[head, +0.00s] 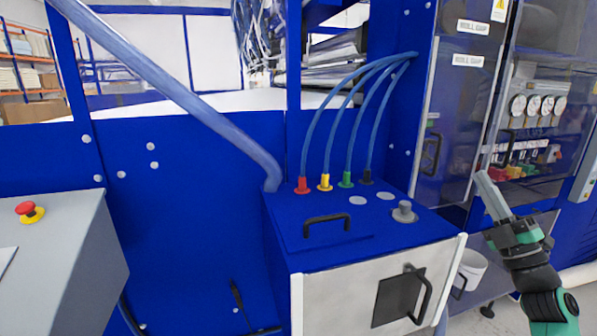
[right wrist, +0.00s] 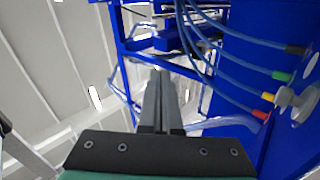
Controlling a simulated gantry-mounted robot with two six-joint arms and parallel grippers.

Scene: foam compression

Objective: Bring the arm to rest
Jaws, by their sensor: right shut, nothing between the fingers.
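My right gripper (head: 481,175) shows at the right of the head view, raised and pointing up and to the left. Its fingers are shut with nothing between them. It is to the right of the blue machine box (head: 330,245) and apart from it. In the right wrist view the two closed fingers (right wrist: 158,100) point up toward the ceiling and the blue frame. My left gripper is not in the head view.
The box has a black handle (head: 327,221), a grey knob (head: 404,210) and several blue hoses. A white bucket (head: 468,268) stands behind my right arm. A grey console with a red button (head: 27,208) is at the left. Glass-doored cabinets (head: 465,90) stand behind my right gripper.

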